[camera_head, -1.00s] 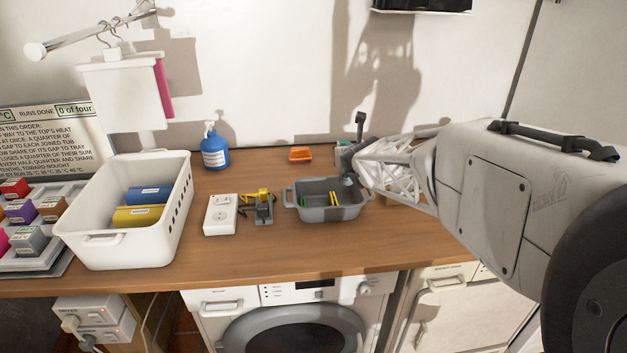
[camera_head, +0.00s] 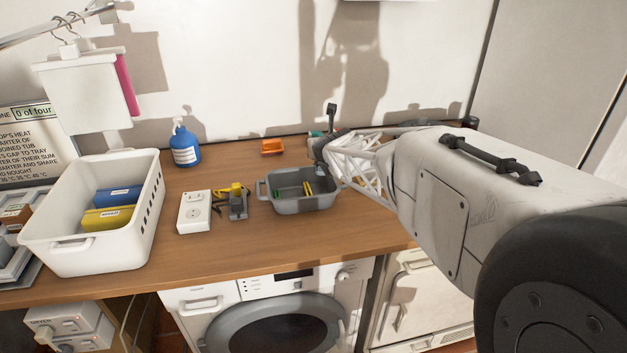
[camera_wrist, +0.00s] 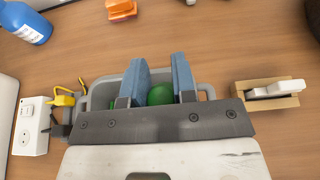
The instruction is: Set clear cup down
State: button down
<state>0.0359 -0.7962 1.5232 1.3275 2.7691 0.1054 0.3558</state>
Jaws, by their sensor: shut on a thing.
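My gripper (camera_wrist: 160,70) shows in the wrist view with two blue fingers held apart. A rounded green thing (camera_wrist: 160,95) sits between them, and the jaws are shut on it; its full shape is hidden. I cannot make out a clear cup in either view. The gripper is over the grey tub (camera_wrist: 98,98) in the wrist view. In the head view the grey tub (camera_head: 291,206) stands on the wooden counter with yellow and green pieces inside, and my arm reaches to its right rear; the fingertips are hidden there.
Left of the tub are a yellow-and-grey device (camera_head: 238,205), a white socket box (camera_head: 194,212) and a white basket (camera_head: 60,243). A blue bottle (camera_head: 185,148) and an orange tray (camera_head: 272,147) stand behind. The front counter strip (camera_head: 270,240) is clear. A cardboard holder (camera_wrist: 266,101) is right of the tub.

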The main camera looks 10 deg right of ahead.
aim_at(324, 171)
jog(key=shift+f, duration=2.5)
jog(key=shift+d+f, duration=0.1)
jog(key=shift+f, duration=1.75)
jog(key=shift+f, duration=0.15)
jog(key=c, duration=1.2)
grip_release()
jog(key=shift+v, duration=1.05)
jog(key=v, duration=1)
